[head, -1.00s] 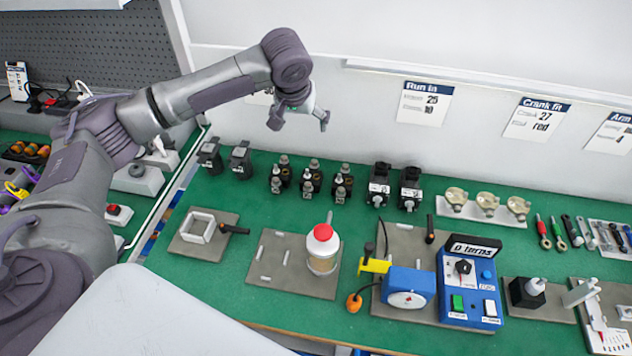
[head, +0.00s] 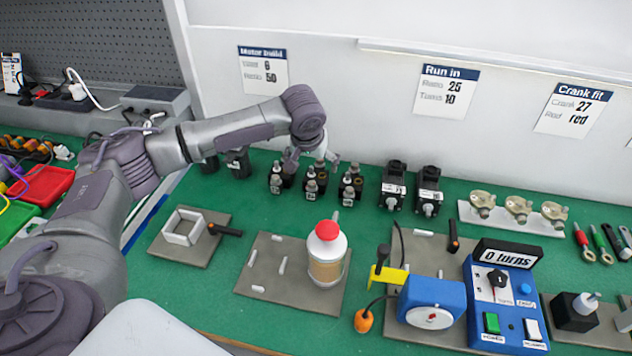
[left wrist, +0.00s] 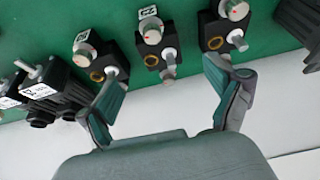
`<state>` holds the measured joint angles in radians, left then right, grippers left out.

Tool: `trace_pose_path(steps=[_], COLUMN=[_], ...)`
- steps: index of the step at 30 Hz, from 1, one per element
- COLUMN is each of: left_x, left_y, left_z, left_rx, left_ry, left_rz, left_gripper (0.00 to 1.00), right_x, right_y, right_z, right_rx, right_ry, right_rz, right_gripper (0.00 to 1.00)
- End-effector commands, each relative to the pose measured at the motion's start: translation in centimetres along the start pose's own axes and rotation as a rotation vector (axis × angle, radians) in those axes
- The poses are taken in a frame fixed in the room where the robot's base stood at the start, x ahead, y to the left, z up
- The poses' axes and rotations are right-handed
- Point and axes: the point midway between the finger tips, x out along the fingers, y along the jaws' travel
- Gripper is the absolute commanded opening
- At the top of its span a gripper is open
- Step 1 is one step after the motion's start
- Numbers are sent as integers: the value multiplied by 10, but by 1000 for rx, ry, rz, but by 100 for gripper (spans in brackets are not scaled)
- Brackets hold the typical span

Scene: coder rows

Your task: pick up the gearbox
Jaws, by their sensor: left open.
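Three gearboxes, small black blocks with metal shafts and white labels, stand in a row at the back of the green bench: a left one (head: 277,181), a middle one (head: 311,184) and a right one (head: 350,188). My left gripper (head: 313,163) is open and empty above this row, pointing down, its fingers partly covering the tops. In the left wrist view the row runs the other way. There the middle gearbox (left wrist: 155,43) lies between and just beyond the open fingertips (left wrist: 163,74), apart from both. My right gripper is not in view.
Black motors (head: 393,186) stand right of the gearboxes, and dark blocks (head: 238,163) stand left. A white bottle with a red cap (head: 326,252), a square frame (head: 183,227) and a blue turns counter (head: 503,300) are in front. The wall is close behind.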

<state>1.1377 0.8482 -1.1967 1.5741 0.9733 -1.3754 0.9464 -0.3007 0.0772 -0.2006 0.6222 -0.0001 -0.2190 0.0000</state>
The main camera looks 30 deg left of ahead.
Motion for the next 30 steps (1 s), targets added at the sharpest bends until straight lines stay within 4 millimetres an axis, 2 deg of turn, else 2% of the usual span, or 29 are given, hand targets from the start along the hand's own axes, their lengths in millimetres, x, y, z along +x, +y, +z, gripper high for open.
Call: trace_pose_path(steps=[3,11,18,21,28,30], left_x=[18,38,73,80,80,80], left_y=[1,0,-1,-1,-1,-1], left_z=[0,-1,-3,-3,-3,-3], left_rx=[1,0,1,1,1,1], left_ry=[-2,-1,-1,0,0,0], left_rz=[1,0,0,0,1,1], left_gripper=[92,92,92,92,92,80], right_x=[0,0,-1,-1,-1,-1], right_y=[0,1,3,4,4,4], right_z=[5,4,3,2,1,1], right_rx=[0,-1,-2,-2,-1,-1], right_ry=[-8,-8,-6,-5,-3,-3], right_rz=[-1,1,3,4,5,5], right_gripper=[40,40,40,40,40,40])
